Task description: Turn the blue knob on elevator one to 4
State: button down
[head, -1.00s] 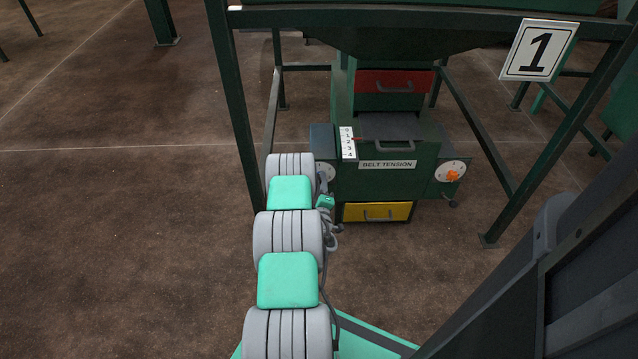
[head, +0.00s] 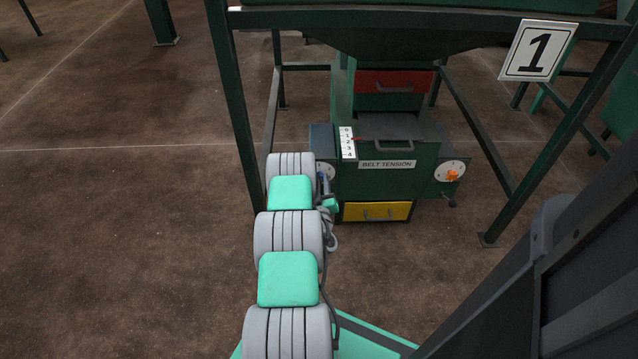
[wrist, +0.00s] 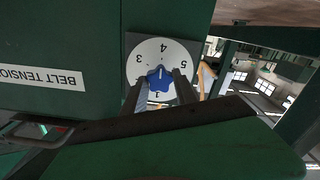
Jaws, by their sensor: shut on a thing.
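The blue knob (wrist: 160,80) sits on a white round dial (wrist: 142,58) in the wrist view. The dial's numerals appear upside down, with 4 at the top, 3 at left, 5 at right and 1 below. A pale mark on the knob points up, roughly toward the 4. My gripper (wrist: 159,88) has a finger on each side of the knob and is shut on it. In the head view the dial (head: 325,172) is mostly hidden behind my arm, on the left of the green machine (head: 345,190) under the sign 1 (head: 539,50).
An orange knob (head: 452,175) is on the machine's right side. A red drawer (head: 395,82), a yellow drawer (head: 377,212) and a 0 to 4 scale (head: 347,143) face me. Dark green frame legs (head: 235,110) stand around it.

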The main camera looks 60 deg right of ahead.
jog(key=shift+s+m, duration=0.15)
jog(key=shift+m, duration=0.25)
jog(key=c, duration=1.2)
grip_release()
jog(key=shift+o, duration=1.2)
jog(key=p+v, duration=0.2)
jog(key=v, duration=0.5)
jog(key=shift+a, duration=0.4)
jog(key=shift+s, duration=0.1)
